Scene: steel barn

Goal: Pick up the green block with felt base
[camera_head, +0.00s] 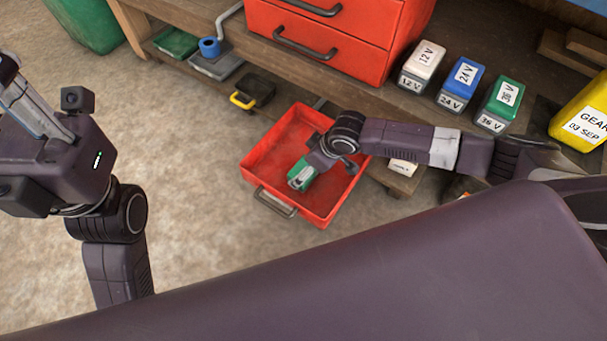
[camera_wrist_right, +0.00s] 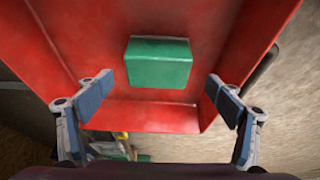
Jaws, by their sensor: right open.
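The green block (camera_head: 297,183) lies inside a red drawer-like tray (camera_head: 338,209). In the right wrist view the block (camera_wrist_right: 158,63) shows whole, with a plain face towards the camera; no felt is visible. My right gripper (camera_head: 301,178) reaches down into the tray over the block and partly covers it in the head view. In the wrist view its two fingers (camera_wrist_right: 160,98) are spread wide, nearer the camera, with the block centred beyond the gap and touching neither. My left gripper (camera_head: 14,88) is at the far left, away from the tray; its jaw opening is unclear.
A wooden bench shelf holds labelled white (camera_head: 422,60), blue (camera_head: 461,82) and green (camera_head: 500,103) batteries and a yellow container (camera_head: 584,115). A red drawer cabinet (camera_head: 330,38) stands behind the tray. A black and yellow item (camera_head: 252,92) lies left of it. Floor to the left is clear.

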